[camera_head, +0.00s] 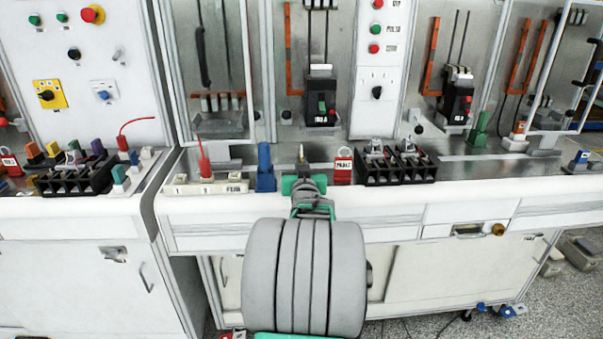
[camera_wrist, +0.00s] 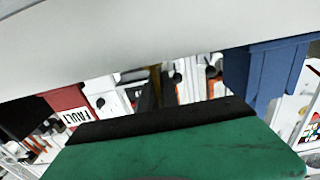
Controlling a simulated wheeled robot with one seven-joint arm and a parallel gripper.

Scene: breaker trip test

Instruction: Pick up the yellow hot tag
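A narrow yellowish-brown piece (camera_head: 302,154) stands just beyond my gripper (camera_head: 304,186) on the bench, between a blue block and a red tag. It may be the yellow hot tag, but no lettering shows. In the wrist view a thin dark-yellow strip (camera_wrist: 155,83) shows behind the black edge of a green finger (camera_wrist: 165,140). The finger hides its lower part. In the head view my green gripper end is at the bench front, mostly hidden by my own wrist. Whether it is open, or touching the piece, I cannot tell.
The blue block (camera_head: 265,168) stands close on the left, the red FAULT tag (camera_head: 343,166) close on the right. Black terminal blocks (camera_head: 395,166) lie farther right, a white strip with sockets (camera_head: 205,186) farther left. The cabinet panel with breakers (camera_head: 320,98) rises behind.

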